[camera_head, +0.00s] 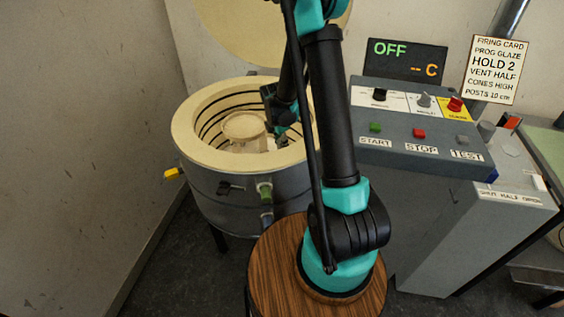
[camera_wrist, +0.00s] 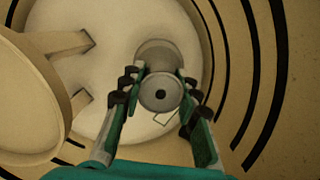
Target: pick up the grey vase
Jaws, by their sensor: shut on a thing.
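The grey vase (camera_wrist: 158,103) shows from above in the wrist view, with a round top and a small dark hole. My gripper (camera_wrist: 160,97) has its two fingers on either side of the vase and is shut on it. In the head view my gripper (camera_head: 281,132) reaches down inside the round kiln (camera_head: 190,140), at the right of its chamber. The vase is mostly hidden there by my arm and the kiln's rim. I cannot tell whether its base touches the kiln floor (camera_wrist: 100,115).
A pale round shelf (camera_head: 244,126) stands on posts (camera_wrist: 70,50) left of my gripper; it also shows in the wrist view (camera_wrist: 25,100). The grooved kiln wall (camera_wrist: 275,90) curves close on the right. The control panel (camera_head: 410,125) stands right of the kiln, its display reading OFF.

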